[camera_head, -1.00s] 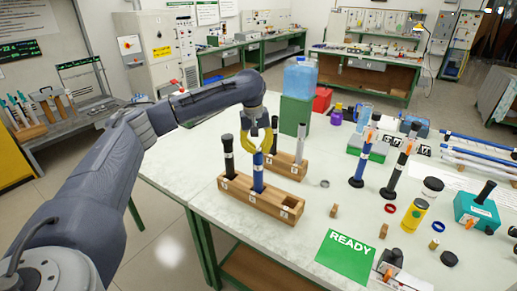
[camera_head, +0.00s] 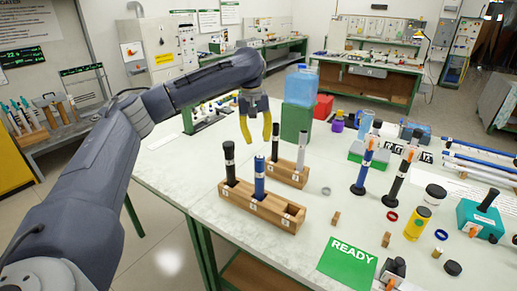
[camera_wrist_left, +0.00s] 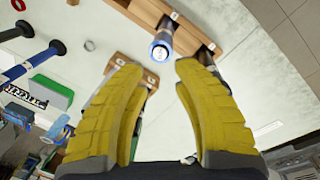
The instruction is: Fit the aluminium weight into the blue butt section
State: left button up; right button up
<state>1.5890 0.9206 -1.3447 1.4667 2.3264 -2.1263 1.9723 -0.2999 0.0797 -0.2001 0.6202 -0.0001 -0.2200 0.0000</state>
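The blue butt section (camera_head: 260,180) stands upright in the middle of the front wooden rack (camera_head: 270,212). In the left wrist view its top end (camera_wrist_left: 161,50) faces the camera, with a pale round face inside the blue rim. I cannot tell whether that face is the aluminium weight. A grey metallic cylinder (camera_head: 301,148) stands in the rear wooden rack; I cannot tell whether it is the weight. My left gripper (camera_head: 257,139), with yellow fingers, is open and empty above the blue section, apart from it. Its spread fingers also show in the left wrist view (camera_wrist_left: 153,70). My right gripper is not in view.
A black section (camera_head: 229,163) stands left of the blue one; another (camera_head: 275,143) stands behind. A green block with a blue container (camera_head: 301,85) rises behind the racks. Upright rods (camera_head: 362,170), a yellow canister (camera_head: 417,222) and a green READY mat (camera_head: 347,259) lie to the right.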

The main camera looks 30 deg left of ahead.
pick_arm(q)
jog(key=shift+s+a+r, duration=0.15)
jog(key=shift+r, duration=2.2)
